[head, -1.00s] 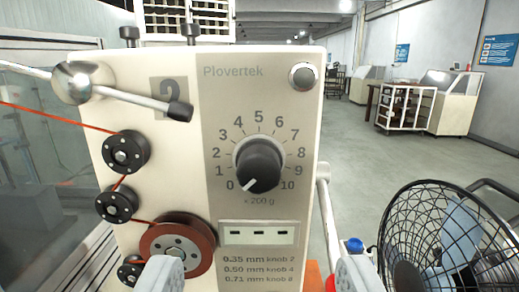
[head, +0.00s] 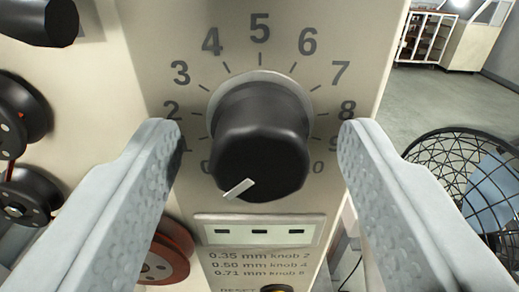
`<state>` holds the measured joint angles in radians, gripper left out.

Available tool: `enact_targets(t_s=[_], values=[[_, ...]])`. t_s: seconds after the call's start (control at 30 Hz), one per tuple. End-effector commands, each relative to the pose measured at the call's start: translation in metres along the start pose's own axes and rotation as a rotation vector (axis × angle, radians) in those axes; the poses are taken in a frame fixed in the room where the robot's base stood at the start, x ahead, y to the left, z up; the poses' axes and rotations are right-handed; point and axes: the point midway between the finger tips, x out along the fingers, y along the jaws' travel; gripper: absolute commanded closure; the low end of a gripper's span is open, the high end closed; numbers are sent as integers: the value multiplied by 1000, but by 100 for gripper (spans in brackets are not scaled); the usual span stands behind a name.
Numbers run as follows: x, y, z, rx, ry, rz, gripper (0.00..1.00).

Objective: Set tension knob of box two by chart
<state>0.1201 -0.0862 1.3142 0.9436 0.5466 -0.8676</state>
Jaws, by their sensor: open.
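The black tension knob (head: 262,135) sits in the middle of the head view on the cream panel of box two. Its white pointer line (head: 239,188) points down and left, at the 0 end of the scale. The dial numbers (head: 259,28) run around it, with the lowest and highest partly covered by the knob and my fingers. My gripper (head: 259,140) is open, one finger on each side of the knob, apart from it. Below the knob, the printed chart (head: 262,262) reads 0.35 mm knob 2, 0.50 mm knob 4, 0.71 mm knob 8. The display (head: 260,231) shows three dashes.
Black pulleys (head: 22,195) and a red wheel (head: 165,255) stand out from the panel at the left. A dark rod end (head: 40,20) is at the upper left. A black caged fan (head: 465,180) stands at the right. A dark button (head: 275,288) is at the bottom.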

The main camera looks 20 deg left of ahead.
Motion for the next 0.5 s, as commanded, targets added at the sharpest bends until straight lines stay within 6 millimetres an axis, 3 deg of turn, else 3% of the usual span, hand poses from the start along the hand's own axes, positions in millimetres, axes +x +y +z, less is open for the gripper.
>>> enact_targets(t_s=[0.03, 0.27, 0.5], values=[[0, 0, 0, 0, 0, 0, 45], [0, 0, 0, 0, 0, 0, 90], [0, 0, 0, 14, 0, 0, 90]])
